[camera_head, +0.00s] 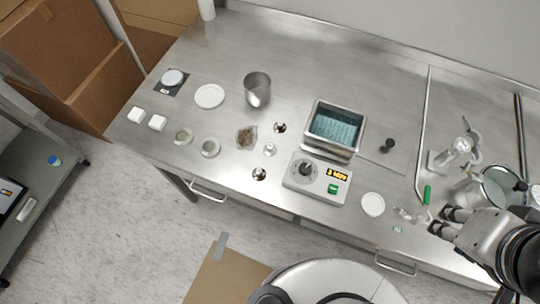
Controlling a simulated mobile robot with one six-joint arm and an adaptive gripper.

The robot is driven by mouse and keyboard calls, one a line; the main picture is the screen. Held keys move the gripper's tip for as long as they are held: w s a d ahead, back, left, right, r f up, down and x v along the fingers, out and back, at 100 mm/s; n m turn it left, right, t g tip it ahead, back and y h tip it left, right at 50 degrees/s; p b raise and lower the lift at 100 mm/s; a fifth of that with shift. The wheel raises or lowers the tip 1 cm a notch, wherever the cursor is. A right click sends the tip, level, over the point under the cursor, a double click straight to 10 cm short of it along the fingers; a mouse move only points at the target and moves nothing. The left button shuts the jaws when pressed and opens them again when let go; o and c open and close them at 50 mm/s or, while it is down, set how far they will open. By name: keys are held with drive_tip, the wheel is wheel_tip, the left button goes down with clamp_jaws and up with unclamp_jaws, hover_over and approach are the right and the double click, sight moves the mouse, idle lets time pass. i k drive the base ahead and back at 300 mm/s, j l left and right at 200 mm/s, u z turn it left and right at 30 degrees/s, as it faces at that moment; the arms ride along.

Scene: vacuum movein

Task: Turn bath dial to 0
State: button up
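The bath is a rectangular steel tub (358,119) with teal liquid inside, standing on the steel bench. A pale control box (291,182) sits in front of it. The box carries a round dial with a dark knob (305,170), a small lit amber display (337,175) and a green switch (333,188). The dial's marks and the display text are too small to read surely. My gripper (444,221) is at the right front of the bench, well right of the dial. Its two dark fingertips are apart, with nothing visible between them.
A glass vessel (500,186) stands beside my arm. Small metal pieces (259,174) and dishes (210,147) lie left of the box.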

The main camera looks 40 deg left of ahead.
sight(305, 168)
drive_tip(key=j+u, duration=0.1)
drive_tip(key=u, duration=0.25)
drive_tip(key=k+j+u, duration=0.1)
drive_tip(key=u, duration=0.3)
drive_tip(key=j+u, duration=0.15)
drive_tip(key=u, duration=0.2)
